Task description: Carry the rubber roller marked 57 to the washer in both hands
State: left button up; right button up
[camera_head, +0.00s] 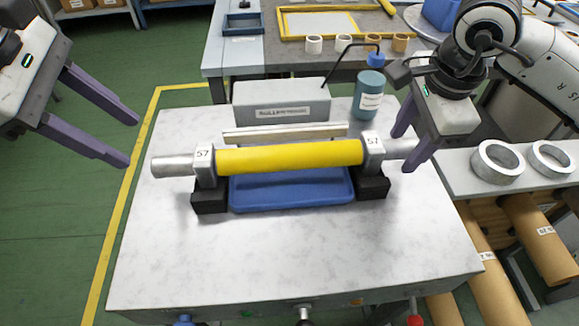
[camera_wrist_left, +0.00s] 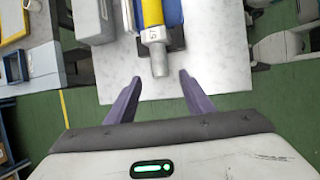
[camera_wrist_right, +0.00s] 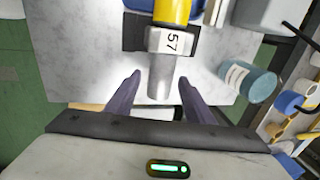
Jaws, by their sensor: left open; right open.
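The rubber roller marked 57 (camera_head: 290,156) has a yellow body, grey end blocks labelled 57 and bare metal shaft ends. It rests level on black supports (camera_head: 210,202) over a blue tray (camera_head: 290,206) on a white marbled table. My left gripper (camera_head: 134,142) is open and empty, left of the roller's left shaft end. In the left wrist view the shaft end (camera_wrist_left: 159,62) lies ahead of the spread fingers. My right gripper (camera_head: 402,150) is open, its fingers on either side of the right shaft end, which also shows between them in the right wrist view (camera_wrist_right: 160,85). The washer is not clearly identifiable.
Behind the roller are a grey labelled box (camera_head: 282,103), a pale bar (camera_head: 285,132) and a teal bottle (camera_head: 369,97). Metal rings (camera_head: 497,162) lie on a shelf at right, above brown rolls (camera_head: 540,238). The table front is clear. Green floor lies at left.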

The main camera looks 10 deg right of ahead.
pick_arm(q)
jog(key=v, duration=0.2)
jog(key=shift+a+r, duration=0.1)
jog(key=shift+r, duration=0.2)
pick_arm(e)
notch_tip(320, 180, up, 12)
jog(key=s, duration=0.2)
jog(key=shift+s, duration=0.2)
jog(key=shift+f, duration=0.15)
